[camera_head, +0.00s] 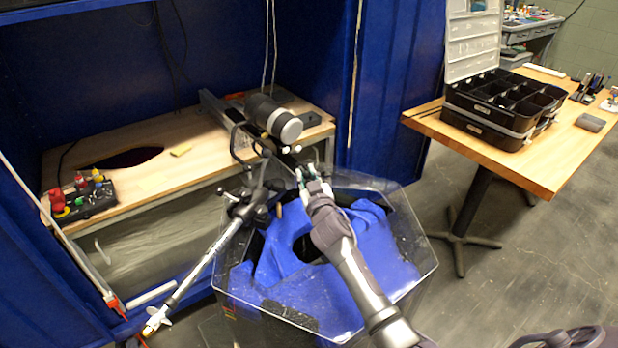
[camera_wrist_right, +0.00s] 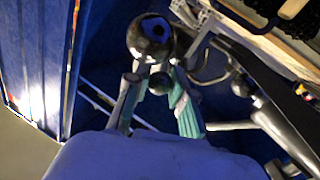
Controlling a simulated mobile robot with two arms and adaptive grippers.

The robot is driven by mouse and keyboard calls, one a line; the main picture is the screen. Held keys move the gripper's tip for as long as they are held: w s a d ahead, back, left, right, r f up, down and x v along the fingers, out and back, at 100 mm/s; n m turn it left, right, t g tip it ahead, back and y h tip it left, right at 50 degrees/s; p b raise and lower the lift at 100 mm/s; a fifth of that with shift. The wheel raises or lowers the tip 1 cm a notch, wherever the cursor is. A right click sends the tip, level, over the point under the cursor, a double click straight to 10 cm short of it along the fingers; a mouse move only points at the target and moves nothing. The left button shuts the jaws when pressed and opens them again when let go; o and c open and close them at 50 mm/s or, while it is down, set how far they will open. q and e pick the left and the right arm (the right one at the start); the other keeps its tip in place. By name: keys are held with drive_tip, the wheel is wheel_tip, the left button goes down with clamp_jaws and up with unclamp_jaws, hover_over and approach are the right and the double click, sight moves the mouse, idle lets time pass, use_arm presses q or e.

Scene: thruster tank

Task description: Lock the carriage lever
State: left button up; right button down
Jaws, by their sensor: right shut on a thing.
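The carriage (camera_head: 262,158) is a dark assembly at the front edge of the wooden bench, over the clear tank. A black cylinder with a silver end (camera_head: 275,118) sits on top, and a long metal pole (camera_head: 205,268) slants down to the left. My right gripper (camera_head: 310,182) reaches up to the carriage's right side. In the wrist view, the teal pads of my right gripper (camera_wrist_right: 160,90) are closed about a small dark ball knob (camera_wrist_right: 160,83), which looks like the lever's end. A larger shiny dark ball (camera_wrist_right: 150,38) lies just beyond. The lever's shaft is mostly hidden. My left gripper is not in view.
The clear-walled tank (camera_head: 425,262) with blue lining stands below my right arm. The wooden bench (camera_head: 130,135) behind holds a small coloured-knob box (camera_head: 82,196) at left. A table at right (camera_head: 505,168) carries a black organizer case (camera_head: 497,112).

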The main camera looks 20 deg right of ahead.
drive_tip(key=shift+a+r, duration=0.15)
drive_tip(key=shift+r, duration=0.05)
drive_tip(key=c, duration=1.3)
unclamp_jaws()
drive_tip(key=shift+o, duration=0.2)
drive_tip(key=shift+w, duration=0.1)
drive_tip(key=shift+f, duration=0.1)
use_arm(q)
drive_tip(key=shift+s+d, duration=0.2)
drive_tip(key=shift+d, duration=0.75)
use_arm(e)
drive_tip(key=s+a, duration=0.2)
drive_tip(key=s, duration=1)
drive_tip(key=shift+c, duration=0.3)
